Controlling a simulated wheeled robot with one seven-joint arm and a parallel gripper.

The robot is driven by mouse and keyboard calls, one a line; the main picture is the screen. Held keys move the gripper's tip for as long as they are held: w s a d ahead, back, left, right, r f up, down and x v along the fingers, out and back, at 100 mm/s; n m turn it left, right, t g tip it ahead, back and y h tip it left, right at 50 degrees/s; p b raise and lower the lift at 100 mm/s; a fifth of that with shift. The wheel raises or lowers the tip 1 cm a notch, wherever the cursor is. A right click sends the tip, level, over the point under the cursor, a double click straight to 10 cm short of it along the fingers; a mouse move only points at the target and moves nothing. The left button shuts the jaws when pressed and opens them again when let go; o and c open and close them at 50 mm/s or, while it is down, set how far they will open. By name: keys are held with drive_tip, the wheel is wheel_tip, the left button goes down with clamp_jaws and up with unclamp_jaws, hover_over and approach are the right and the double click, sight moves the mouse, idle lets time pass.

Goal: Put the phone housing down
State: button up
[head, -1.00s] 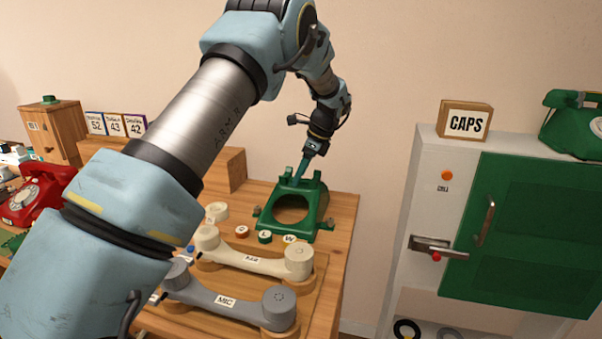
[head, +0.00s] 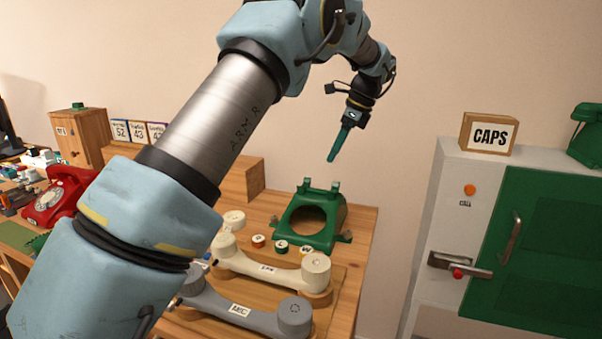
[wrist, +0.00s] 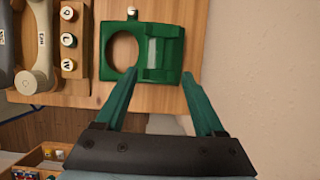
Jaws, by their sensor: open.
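The green phone housing (head: 331,226) stands on the wooden bench top, with its large round opening facing up. It also shows in the wrist view (wrist: 169,51), lying flat on the wood near the bench edge. My gripper (head: 332,160) is above the housing in the head view, clear of it. In the wrist view my gripper (wrist: 157,88) has its two green fingers spread wide with nothing held between them; the housing appears beyond the fingertips.
A cream handset (head: 268,267) and a grey handset (head: 243,312) lie left of the housing. Small labelled caps (head: 281,246) sit between. A white cabinet with a green door (head: 550,240) and a CAPS box (head: 487,134) stand at right. A red phone (head: 62,195) is far left.

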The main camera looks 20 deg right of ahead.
drive_tip(key=a+f+n+g+h, duration=0.3)
drive_tip(key=a+n, duration=0.9)
drive_tip(key=a, duration=1.3)
drive_tip(key=s+a+f+n, duration=0.3)
drive_tip(key=s+a+n, duration=0.3)
drive_tip(key=s+a, duration=0.2)
drive_tip(key=s+a+f+n+t, duration=0.1)
drive_tip(key=s+a+f+n, duration=0.2)
drive_tip(key=s+a+n, duration=0.4)
drive_tip(key=shift+s+a+t+h, duration=0.3)
drive_tip(key=shift+s+a, duration=0.6)
drive_tip(key=shift+a, duration=0.35)
drive_tip(key=shift+f, duration=0.1)
